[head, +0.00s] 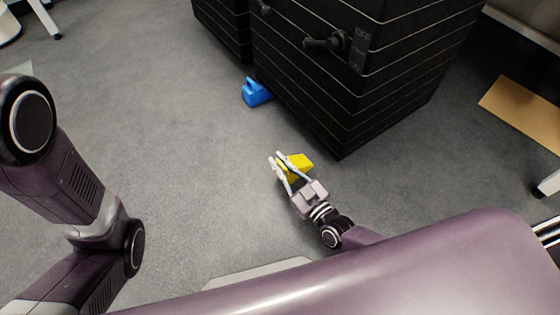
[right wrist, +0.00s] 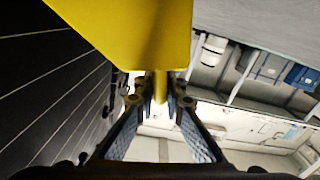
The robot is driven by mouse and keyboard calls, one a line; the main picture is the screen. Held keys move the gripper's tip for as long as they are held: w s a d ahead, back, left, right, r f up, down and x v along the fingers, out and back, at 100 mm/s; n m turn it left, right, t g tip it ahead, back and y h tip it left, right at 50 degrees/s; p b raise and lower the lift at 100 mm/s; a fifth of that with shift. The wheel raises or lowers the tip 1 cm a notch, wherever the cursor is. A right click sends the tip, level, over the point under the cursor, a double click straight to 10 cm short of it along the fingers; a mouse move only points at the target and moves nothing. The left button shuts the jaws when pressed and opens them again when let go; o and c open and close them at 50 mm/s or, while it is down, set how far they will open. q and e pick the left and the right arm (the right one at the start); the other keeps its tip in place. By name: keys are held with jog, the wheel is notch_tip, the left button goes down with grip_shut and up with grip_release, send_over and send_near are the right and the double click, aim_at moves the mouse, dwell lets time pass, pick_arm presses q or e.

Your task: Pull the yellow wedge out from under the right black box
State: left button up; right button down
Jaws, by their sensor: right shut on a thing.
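The yellow wedge (head: 300,166) is in my right gripper (head: 284,164), in front of the right black box (head: 352,95). The gripper is shut on the wedge's narrow part. In the head view the wedge shows clear of the box's bottom edge, with grey floor between them. In the right wrist view the wedge (right wrist: 130,35) fills the top middle, with the gripper's fingers (right wrist: 160,100) on its stem. The dark ribbed side of the box (right wrist: 50,85) shows at the left there. My left gripper is out of view; only my left arm shows.
A blue wedge-like block (head: 257,92) sits on the floor at the right box's left corner. Another black box (head: 222,25) stands behind to the left. A brown flat board (head: 522,112) lies at the right. The floor left of my right gripper is clear.

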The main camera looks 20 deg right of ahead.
jog(key=c, duration=2)
grip_release()
jog(key=shift+s+f, duration=0.15)
jog(key=shift+f, duration=0.2)
jog(key=shift+c, duration=0.2)
jog(key=shift+o, duration=0.5)
jog(key=shift+r, duration=0.15)
jog(key=v, duration=1.2)
